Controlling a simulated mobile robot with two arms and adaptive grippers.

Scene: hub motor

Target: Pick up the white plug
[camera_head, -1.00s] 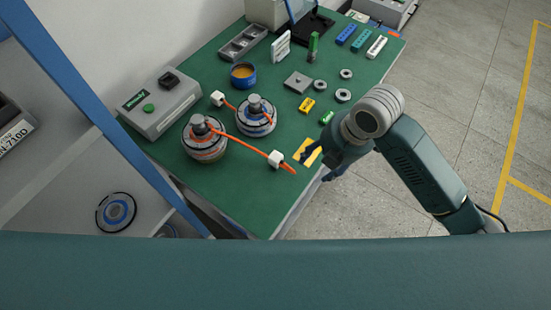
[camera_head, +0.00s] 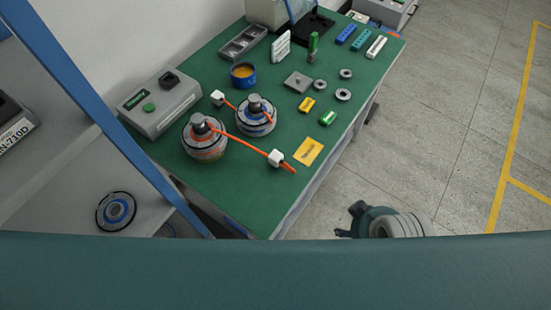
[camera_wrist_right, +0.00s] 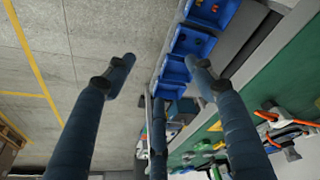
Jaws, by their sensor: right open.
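One white plug (camera_head: 276,157) sits at the end of an orange cable from the nearer hub motor (camera_head: 205,146), near the table's front; an orange tip extends past it. Another white plug (camera_head: 217,97) lies behind, on the orange cable of the second hub motor (camera_head: 256,122). My right gripper (camera_head: 345,226) is off the table's right side, over the floor, well apart from both plugs and partly hidden at the bottom. In the right wrist view its fingers (camera_wrist_right: 160,72) are spread with nothing between them. My left gripper is not in view.
The green table (camera_head: 235,195) also holds a grey control box (camera_head: 165,110), a blue cup (camera_head: 243,76), a yellow card (camera_head: 308,152) and small parts. Blue bins (camera_wrist_right: 190,42) show in the right wrist view. The floor right of the table is open.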

